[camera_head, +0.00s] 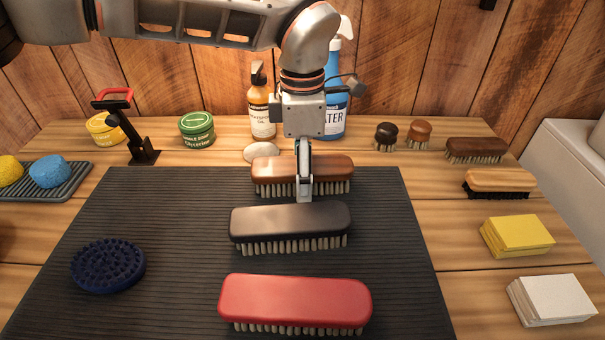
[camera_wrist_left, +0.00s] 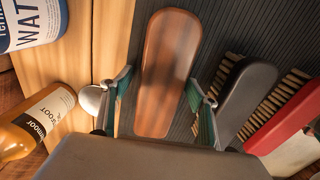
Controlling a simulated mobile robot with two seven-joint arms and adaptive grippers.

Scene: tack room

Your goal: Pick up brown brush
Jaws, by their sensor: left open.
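The brown brush (camera_head: 272,170) lies bristles down near the back edge of the dark ribbed mat (camera_head: 180,205). My left gripper (camera_head: 304,186) points down over its middle, with one finger in front of it and the other hidden behind it. In the left wrist view the brown brush (camera_wrist_left: 168,75) lies between the two open fingers of the left gripper (camera_wrist_left: 159,82), with gaps on both sides. The fingers are not closed on it. My right gripper is not in view.
A black brush (camera_head: 290,222) lies just in front, then a red brush (camera_head: 295,298). A pale oval thing (camera_head: 261,151), an amber bottle (camera_head: 261,112) and a blue spray bottle (camera_head: 335,115) stand close behind. A navy round curry brush (camera_head: 108,266) lies front left.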

